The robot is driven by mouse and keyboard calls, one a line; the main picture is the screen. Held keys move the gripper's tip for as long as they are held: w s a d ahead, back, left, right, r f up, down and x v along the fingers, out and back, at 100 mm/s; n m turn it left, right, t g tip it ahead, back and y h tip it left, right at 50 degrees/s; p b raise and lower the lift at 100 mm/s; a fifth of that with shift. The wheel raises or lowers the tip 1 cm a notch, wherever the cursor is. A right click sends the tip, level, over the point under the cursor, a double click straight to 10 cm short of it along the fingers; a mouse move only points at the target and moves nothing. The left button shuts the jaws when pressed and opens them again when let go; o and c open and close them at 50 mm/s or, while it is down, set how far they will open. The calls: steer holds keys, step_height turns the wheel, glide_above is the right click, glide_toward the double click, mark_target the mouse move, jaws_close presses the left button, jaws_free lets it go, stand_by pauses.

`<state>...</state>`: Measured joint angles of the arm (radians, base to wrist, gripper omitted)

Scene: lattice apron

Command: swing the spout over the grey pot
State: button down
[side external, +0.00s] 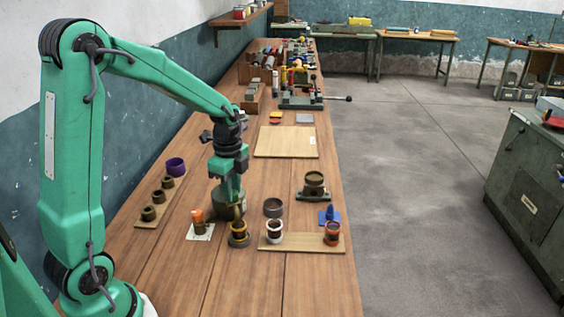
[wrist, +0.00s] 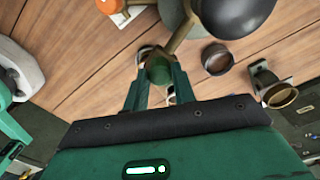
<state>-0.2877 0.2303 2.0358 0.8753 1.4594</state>
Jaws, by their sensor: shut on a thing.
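The grey pot (side external: 273,207) stands on the wooden bench, right of my gripper (side external: 229,196) in the side view. In the wrist view the grey pot (wrist: 217,58) is an open round ring, apart from the fingers. My gripper (wrist: 158,82) is shut on a greenish knob (wrist: 158,70) at the end of a brass-coloured bar (wrist: 178,33), which seems to be the spout.
A yellow-rimmed pot (side external: 239,241) stands just in front of my gripper. A white pot (side external: 274,231) and copper pot (side external: 332,233) are on a board to the right. An olive pot (side external: 314,180) on a stand is behind right.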

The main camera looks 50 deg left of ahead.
steer(key=shift+w, duration=0.15)
steer(key=w+a+n, duration=0.2)
steer(key=w+n, duration=0.7)
steer(key=n, duration=0.4)
steer(key=shift+w+n, duration=0.2)
steer(key=shift+n, duration=0.1)
stand_by(0.4)
steer(key=c, duration=1.1)
jaws_free()
steer(key=shift+c, duration=0.2)
steer(key=shift+r, duration=0.15)
step_height(320, 180, up, 8)
steer(key=shift+f, duration=0.2)
